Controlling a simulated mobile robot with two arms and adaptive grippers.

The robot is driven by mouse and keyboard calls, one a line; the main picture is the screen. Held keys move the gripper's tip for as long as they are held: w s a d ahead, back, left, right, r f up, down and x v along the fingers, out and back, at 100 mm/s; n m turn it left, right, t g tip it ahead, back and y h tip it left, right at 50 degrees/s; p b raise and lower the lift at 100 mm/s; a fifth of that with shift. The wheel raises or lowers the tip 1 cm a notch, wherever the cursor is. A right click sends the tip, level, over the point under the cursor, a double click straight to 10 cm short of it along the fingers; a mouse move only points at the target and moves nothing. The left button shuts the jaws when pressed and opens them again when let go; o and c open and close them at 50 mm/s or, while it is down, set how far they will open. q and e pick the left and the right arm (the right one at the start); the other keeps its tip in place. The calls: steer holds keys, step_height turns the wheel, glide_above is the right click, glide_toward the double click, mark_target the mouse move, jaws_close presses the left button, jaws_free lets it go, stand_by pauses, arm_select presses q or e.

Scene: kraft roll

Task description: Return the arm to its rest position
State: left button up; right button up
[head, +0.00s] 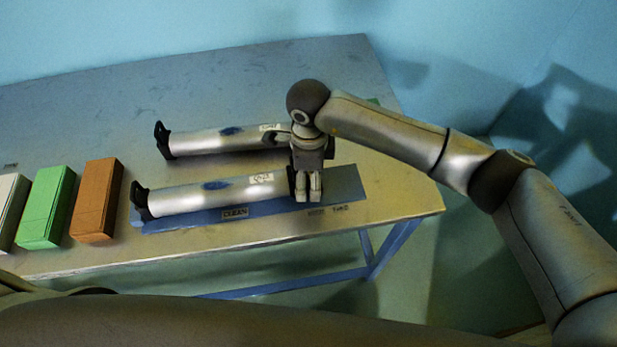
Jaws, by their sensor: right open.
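My right arm comes in from the right and bends down at its wrist. My right gripper (308,190) points down at the right end of the nearer silver roll (215,194). It is open, with its two fingers close together in this view. I cannot tell whether it touches the roll. The nearer roll has a black end bracket and lies along a blue mat (345,185) marked "CLEAN". A second silver roll (225,139) lies behind it, its right end partly hidden by the wrist. My left gripper is out of view.
A white block (10,205), a green block (47,207) and a brown block (97,200) stand at the left of the table (270,75). The back of the table is clear. Its right edge is under my forearm, and blue walls stand behind.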

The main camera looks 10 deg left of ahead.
step_height(320, 180, up, 10)
stand_by(0.3)
